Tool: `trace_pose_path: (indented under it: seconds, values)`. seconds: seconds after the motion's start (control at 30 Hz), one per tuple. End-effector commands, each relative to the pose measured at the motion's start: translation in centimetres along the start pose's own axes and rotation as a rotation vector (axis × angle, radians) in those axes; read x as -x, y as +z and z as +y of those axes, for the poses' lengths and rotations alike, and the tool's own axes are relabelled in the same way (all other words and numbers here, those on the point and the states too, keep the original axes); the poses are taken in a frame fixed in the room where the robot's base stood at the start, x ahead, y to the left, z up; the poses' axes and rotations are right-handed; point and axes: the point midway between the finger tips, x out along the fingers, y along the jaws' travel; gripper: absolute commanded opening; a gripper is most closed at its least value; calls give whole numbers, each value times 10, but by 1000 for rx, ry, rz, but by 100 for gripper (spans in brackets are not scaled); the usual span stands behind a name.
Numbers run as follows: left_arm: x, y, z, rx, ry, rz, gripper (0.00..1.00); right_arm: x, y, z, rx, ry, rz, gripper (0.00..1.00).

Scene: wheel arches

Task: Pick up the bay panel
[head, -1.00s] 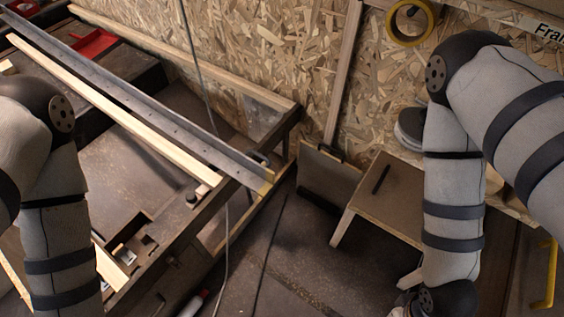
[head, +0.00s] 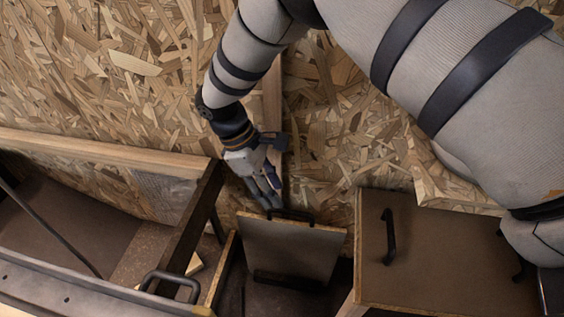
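A flat grey-brown panel (head: 290,248) with a black handle on its top edge stands upright, leaning back near the chipboard wall. I take it to be the bay panel. My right gripper (head: 269,200) points down just above the left end of that handle. Its fingertips look very close to the handle; I cannot tell whether they touch it. The fingers are seen edge-on, so their gap is unclear. My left gripper is outside the view.
A brown box-like piece (head: 440,255) with a black handle on top stands right of the panel. A dark frame with a wooden rail (head: 110,150) lies to the left. A grey metal beam (head: 70,295) with a handle crosses the lower left. The chipboard wall (head: 345,120) closes the back.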

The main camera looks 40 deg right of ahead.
Motion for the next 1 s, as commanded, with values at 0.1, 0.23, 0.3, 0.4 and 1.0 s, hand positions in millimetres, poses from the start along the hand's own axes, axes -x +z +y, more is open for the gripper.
trace_pose_path:
  seconds: [0.1, 0.23, 0.3, 0.4, 1.0]
  values:
    - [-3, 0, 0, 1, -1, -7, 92, -13, 0, 0, 1, -1, -4, 33]
    - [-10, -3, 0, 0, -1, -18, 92, -45, 0, 0, 0, -3, -6, 33]
    - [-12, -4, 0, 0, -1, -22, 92, -58, 0, 0, 1, -2, -5, 33]
    - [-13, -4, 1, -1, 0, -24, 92, -68, 0, 0, 0, -1, -3, 33]
    - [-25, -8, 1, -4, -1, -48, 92, -120, -2, -6, 0, 1, 1, 22]
